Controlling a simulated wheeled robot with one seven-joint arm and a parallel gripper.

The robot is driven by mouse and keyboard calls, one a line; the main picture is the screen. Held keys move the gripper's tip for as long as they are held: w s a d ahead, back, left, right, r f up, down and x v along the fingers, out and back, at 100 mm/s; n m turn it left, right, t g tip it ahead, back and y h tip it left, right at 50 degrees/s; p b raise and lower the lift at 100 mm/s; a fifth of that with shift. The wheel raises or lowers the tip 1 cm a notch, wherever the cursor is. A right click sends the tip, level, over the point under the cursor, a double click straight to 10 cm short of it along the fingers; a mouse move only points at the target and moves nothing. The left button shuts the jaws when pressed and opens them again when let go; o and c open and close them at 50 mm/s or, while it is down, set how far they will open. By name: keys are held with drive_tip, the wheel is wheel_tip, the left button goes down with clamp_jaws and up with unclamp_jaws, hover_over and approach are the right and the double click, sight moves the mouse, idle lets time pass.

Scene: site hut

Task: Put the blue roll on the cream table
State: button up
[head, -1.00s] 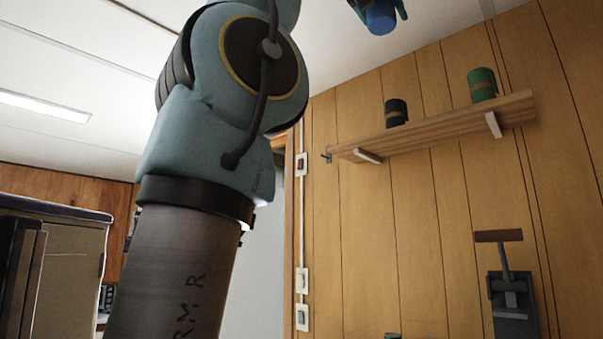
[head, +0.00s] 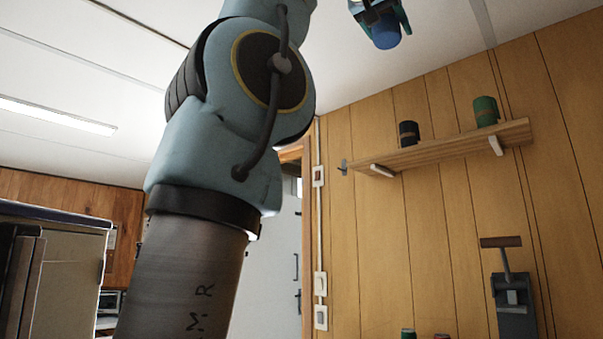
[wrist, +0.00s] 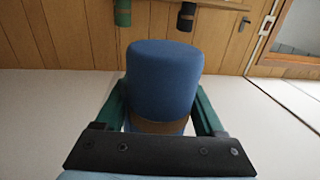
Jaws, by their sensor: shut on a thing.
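The blue roll (wrist: 165,82) is held between the two green fingers of my gripper (wrist: 160,112) in the wrist view. It has a brown band near the gripper's palm. In the head view the blue roll (head: 386,34) hangs in my gripper (head: 384,22) at the top, high up with the ceiling behind it. My gripper is shut on it. No cream table can be made out in either view.
A wooden shelf (head: 440,152) on the plank wall holds a black roll (head: 408,133) and a green roll (head: 486,111). A grey device with a brown handle (head: 514,300) is below it. Tops of a green thing (head: 408,334) and a red thing (head: 441,337) show at the bottom edge.

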drive_tip(key=w+d+f, duration=0.6)
drive_tip(key=w+f, duration=0.2)
drive_tip(key=w, duration=0.3)
drive_tip(key=w+d+f, duration=0.7)
drive_tip(key=w+f, duration=0.2)
drive_tip(key=w, duration=0.2)
drive_tip(key=w+a+f+n+y, duration=0.1)
drive_tip(key=w+f, duration=0.5)
drive_tip(key=f, duration=0.3)
drive_tip(key=w+a+f+t+y, duration=0.1)
drive_tip(key=w+a+f, duration=0.1)
drive_tip(key=w+f, duration=0.55)
drive_tip(key=w+a+f+n, duration=0.1)
drive_tip(key=w+f, duration=0.3)
drive_tip(key=f, duration=0.6)
drive_tip(key=w+a+f+n+t+y, duration=0.1)
drive_tip(key=a+f, duration=0.5)
drive_tip(key=f, duration=0.3)
drive_tip(key=w+a+f+y, duration=0.1)
drive_tip(key=a+f, duration=0.5)
drive_tip(key=f, duration=0.3)
drive_tip(key=w+a+f+n+t+y, duration=0.1)
drive_tip(key=a+f+y, duration=0.1)
drive_tip(key=a+f, duration=0.6)
drive_tip(key=s+a+f+n+y, duration=0.3)
drive_tip(key=s+a+f+y, duration=0.1)
drive_tip(key=s+a+f, duration=1.2)
drive_tip(key=shift+a+f+t+y, duration=0.3)
drive_tip(key=shift+a+f+y, duration=0.1)
drive_tip(key=shift+a+f, duration=0.6)
